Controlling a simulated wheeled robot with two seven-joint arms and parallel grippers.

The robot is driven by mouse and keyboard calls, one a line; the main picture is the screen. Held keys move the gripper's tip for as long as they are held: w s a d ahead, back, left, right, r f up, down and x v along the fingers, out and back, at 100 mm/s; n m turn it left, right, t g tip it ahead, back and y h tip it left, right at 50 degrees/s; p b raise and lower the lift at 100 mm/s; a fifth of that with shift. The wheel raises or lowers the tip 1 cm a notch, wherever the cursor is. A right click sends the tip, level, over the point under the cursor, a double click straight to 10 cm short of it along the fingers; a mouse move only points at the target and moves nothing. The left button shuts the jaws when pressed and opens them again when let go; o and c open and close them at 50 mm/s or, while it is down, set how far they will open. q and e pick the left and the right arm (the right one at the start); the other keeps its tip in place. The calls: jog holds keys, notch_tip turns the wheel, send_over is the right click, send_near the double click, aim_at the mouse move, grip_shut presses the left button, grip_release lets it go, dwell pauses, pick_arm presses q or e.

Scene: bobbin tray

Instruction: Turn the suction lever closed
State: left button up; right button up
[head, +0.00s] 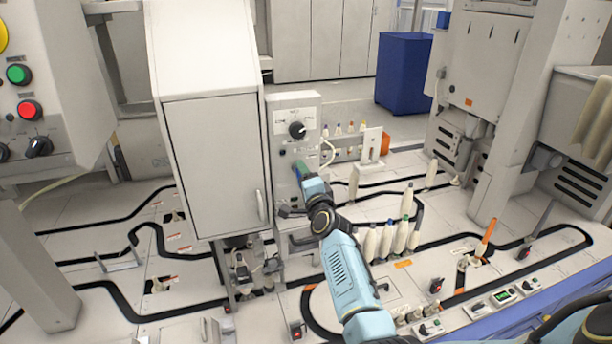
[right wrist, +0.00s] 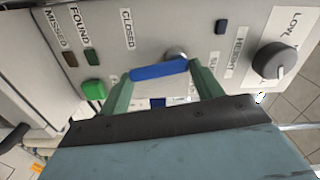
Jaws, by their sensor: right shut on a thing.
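The suction lever (right wrist: 160,70) shows in the right wrist view as a short blue bar in front of a round metal pivot on a light grey panel. My right gripper (right wrist: 159,78) has its two green fingers at the ends of the bar and is shut on it. The label "CLOSED" is up and left of the pivot; the "SU…" label is partly hidden behind a finger. In the head view my right gripper (head: 301,170) is at the front of the control box (head: 291,112) and hides the lever. My left gripper is not in view.
A dark knob (head: 297,130) is above the gripper on the box; in the right wrist view it appears as a grey knob (right wrist: 273,61). A green button (right wrist: 94,89) is left of the fingers. A tall grey cabinet (head: 215,150) stands close left. Several bobbins (head: 387,238) stand right of my arm.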

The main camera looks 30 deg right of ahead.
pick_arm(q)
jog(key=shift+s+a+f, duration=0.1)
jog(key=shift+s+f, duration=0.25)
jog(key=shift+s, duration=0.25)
pick_arm(e)
jog(key=shift+a+f+m, duration=0.15)
jog(key=shift+f+m, duration=0.05)
jog(key=shift+m, duration=0.8)
jog(key=o, duration=1)
jog(key=shift+c, duration=0.2)
jog(key=shift+a, duration=0.1)
pick_arm(q)
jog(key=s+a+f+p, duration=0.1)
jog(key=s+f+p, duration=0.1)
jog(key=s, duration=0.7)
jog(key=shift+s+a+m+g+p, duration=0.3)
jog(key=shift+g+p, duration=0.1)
jog(key=shift+p, duration=0.5)
pick_arm(e)
jog(key=v, duration=1.3)
jog(key=shift+s, duration=0.2)
